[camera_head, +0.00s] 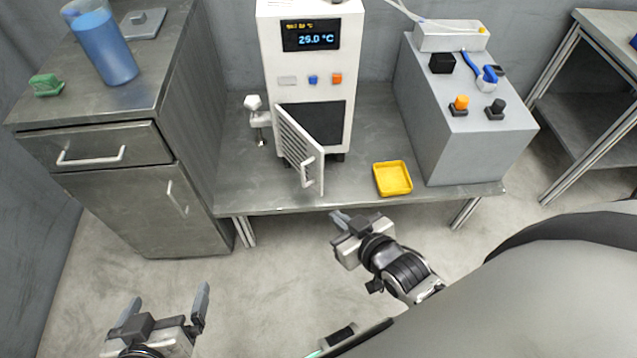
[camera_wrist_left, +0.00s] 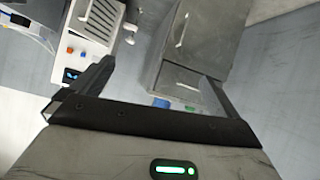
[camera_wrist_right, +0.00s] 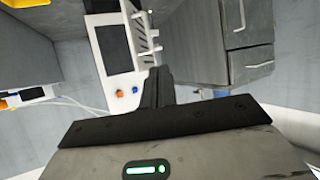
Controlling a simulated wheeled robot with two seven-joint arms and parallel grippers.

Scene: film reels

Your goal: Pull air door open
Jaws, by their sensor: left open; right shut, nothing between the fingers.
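The air door (camera_head: 294,142) is a white slatted panel on the front of a white machine (camera_head: 305,65). It stands swung outward, hinged at its left, with the dark opening (camera_head: 327,122) showing beside it. Its handle (camera_head: 307,168) is near the free edge. In the right wrist view the door (camera_wrist_right: 143,32) stands out from the machine. My right gripper (camera_head: 338,218) is shut and empty, in front of the table edge, below and right of the door, apart from it. My left gripper (camera_head: 165,302) is open and empty, low at the left, far from the door.
A yellow tray (camera_head: 393,191) lies on the table right of the door. A grey box (camera_head: 465,140) with knobs stands further right. A metal cabinet (camera_head: 120,200) with a blue cup (camera_head: 105,50) and a green item (camera_head: 45,85) stands at left. The floor in front is clear.

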